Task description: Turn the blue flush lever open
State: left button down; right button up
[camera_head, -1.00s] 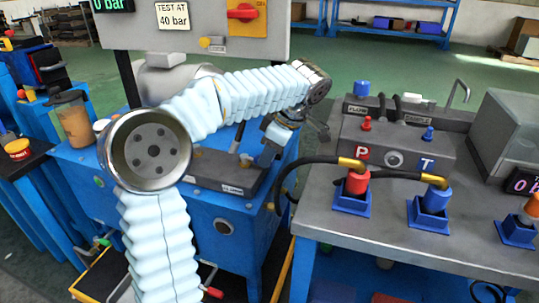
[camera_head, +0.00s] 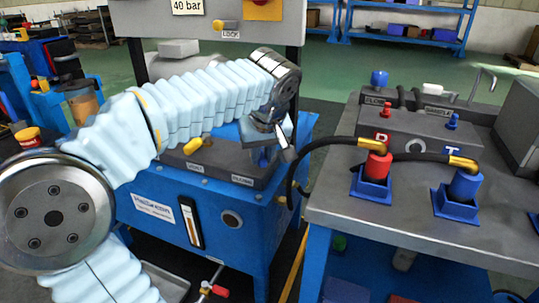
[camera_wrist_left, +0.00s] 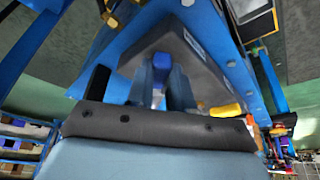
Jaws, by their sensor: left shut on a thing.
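The blue flush lever (camera_wrist_left: 161,72) shows in the left wrist view, upright between the two fingers of my left gripper (camera_wrist_left: 160,90). The gripper is shut on it. In the head view my left gripper (camera_head: 272,140) is at the right end of the dark valve panel (camera_head: 228,164) on the blue power unit. There the gripper mostly hides the lever, so I cannot tell its angle well. My right gripper is in neither view.
A yellow lever (camera_head: 193,146) stands on the same panel, left of my gripper. A grey bench (camera_head: 420,215) to the right bears a manifold, black hoses and blue sockets. One hose (camera_head: 310,150) bows out close to my gripper. A red-handled valve (camera_head: 217,290) is low in front.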

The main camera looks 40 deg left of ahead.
pick_arm(q)
jog(key=m, duration=0.1)
jog(key=s+a+m+t+h, duration=0.1)
jog(key=m, duration=0.1)
jog(key=shift+s+a+m, duration=0.25)
jog(key=shift+s+m, duration=0.05)
jog(key=shift+s+a+m+h, duration=0.25)
jog(key=shift+a+m+h, duration=0.2)
jog(key=shift+m, duration=0.5)
jog(key=shift+s+a+m+h, duration=0.3)
jog(key=shift+a+m, duration=0.25)
jog(key=shift+m, duration=0.4)
jog(key=c, duration=1)
grip_release()
jog(key=p+v, duration=0.3)
jog(key=v, duration=1)
jog(key=shift+s+r, duration=0.25)
jog(key=shift+s, duration=0.1)
